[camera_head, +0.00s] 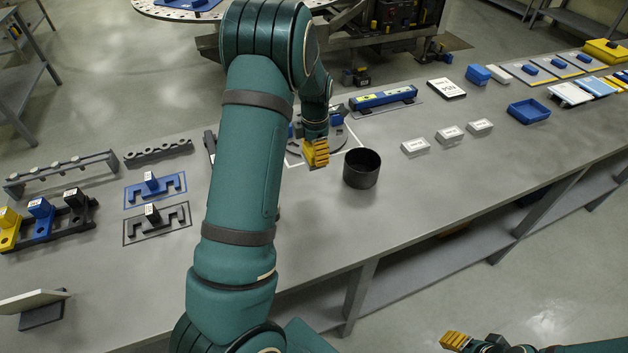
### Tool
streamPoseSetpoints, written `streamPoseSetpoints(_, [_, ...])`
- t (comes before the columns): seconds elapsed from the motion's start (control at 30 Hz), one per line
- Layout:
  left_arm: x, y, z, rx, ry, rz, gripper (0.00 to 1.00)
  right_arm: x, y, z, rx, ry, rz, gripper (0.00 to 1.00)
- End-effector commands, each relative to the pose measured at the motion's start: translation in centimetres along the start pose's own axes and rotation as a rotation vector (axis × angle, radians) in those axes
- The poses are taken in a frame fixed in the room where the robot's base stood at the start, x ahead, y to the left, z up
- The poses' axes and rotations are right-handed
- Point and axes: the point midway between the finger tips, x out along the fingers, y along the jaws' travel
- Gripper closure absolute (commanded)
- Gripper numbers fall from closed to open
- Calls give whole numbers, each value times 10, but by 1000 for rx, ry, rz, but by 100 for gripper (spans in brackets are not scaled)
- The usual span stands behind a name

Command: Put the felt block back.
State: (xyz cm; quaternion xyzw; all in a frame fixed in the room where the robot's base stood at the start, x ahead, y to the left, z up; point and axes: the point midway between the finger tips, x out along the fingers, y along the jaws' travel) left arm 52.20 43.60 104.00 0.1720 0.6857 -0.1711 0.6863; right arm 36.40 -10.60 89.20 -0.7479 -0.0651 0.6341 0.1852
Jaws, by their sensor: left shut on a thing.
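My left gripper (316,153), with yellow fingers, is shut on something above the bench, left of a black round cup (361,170). The held thing is hidden by the fingers, so I cannot tell what it is. A grey round plate (352,141) lies behind the gripper inside a white outline, partly covered by my arm, with blue parts on it. I cannot pick out the felt block for certain. My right gripper (455,341) is low at the bottom right, away from the bench; its opening cannot be made out.
Black and blue notched pieces (158,222) lie at the left beside a black rack (70,222). A blue bar fixture (383,98) stands behind the cup. Small white labelled blocks (450,134), a blue tray (529,111) and a blue block (477,75) are to the right. The right front bench is clear.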

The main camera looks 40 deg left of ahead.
Motion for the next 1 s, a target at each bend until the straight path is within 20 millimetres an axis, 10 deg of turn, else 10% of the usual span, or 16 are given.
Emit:
streamPoseSetpoints(0.73, [95,1,-1,-14,1,-2,67,3,1,0,0,0,1,59])
streamPoseSetpoints(1.0, [98,1,0,-12,0,0,67,3,1,0,0,0,1,59])
